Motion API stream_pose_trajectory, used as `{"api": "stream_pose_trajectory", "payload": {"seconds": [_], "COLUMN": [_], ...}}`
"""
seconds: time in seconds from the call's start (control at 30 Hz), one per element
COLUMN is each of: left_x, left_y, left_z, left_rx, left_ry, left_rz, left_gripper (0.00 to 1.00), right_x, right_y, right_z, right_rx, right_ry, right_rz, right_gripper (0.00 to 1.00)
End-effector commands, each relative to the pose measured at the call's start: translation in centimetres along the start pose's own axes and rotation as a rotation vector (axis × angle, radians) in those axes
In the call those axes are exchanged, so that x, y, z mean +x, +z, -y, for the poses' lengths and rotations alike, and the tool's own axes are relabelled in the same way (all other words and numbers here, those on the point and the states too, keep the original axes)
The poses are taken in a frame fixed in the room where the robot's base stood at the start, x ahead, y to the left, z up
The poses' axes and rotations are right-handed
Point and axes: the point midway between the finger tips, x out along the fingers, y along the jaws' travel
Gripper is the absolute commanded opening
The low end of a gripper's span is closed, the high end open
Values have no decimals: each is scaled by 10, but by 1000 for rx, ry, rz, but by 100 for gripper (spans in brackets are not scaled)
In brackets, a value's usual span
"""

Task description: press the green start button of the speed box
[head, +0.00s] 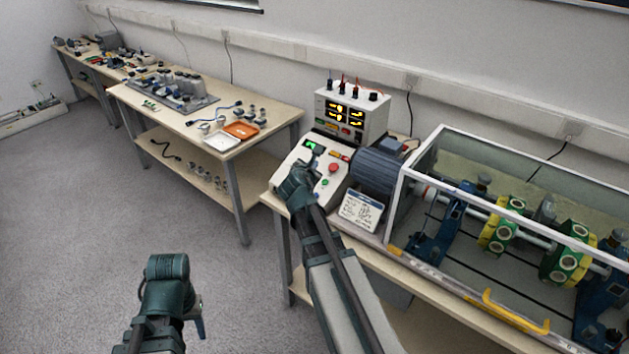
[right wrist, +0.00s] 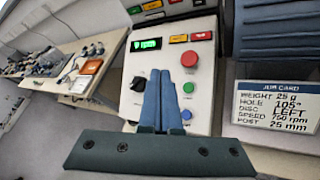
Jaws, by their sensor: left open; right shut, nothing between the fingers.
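The speed box (head: 316,178) is a white sloped panel on the bench, left of the motor. In the right wrist view it carries a lit green rpm display (right wrist: 146,44), a black knob (right wrist: 138,83), a red button (right wrist: 189,58), the green start button (right wrist: 188,88) and a blue button (right wrist: 186,114). My right gripper (right wrist: 160,74) is shut and empty over the panel, its fingertips left of the green button. I cannot tell whether it touches the panel. In the head view my right wrist covers part of the box. My left gripper (head: 199,318) is open, low over the floor.
A grey motor (head: 377,172) and a job card (head: 361,207) stand right of the box, beside a clear-sided rig enclosure (head: 436,160). A display unit (head: 350,112) stands behind. A side table (head: 270,118) with trays is at left. The floor between is clear.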

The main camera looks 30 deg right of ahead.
Motion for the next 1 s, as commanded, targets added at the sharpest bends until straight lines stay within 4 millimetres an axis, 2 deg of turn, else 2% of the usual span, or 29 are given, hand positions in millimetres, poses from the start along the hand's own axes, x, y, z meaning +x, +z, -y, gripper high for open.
{"api": "stream_pose_trajectory", "payload": {"seconds": [0.47,0.67,1.0], "left_x": [7,24,66], "left_y": [0,-1,-4], "left_z": [-1,-2,-6], "left_rx": [0,0,0], "left_ry": [0,0,0], "left_rz": [0,0,0], "left_gripper": [50,50,50], "right_x": [5,17,49], "right_y": [-5,-15,-40], "right_z": [4,13,36], "right_rx": [3,3,4], "right_ry": [-1,-1,-1], "right_rz": [-1,-1,-1], "right_gripper": [0,0,0]}}
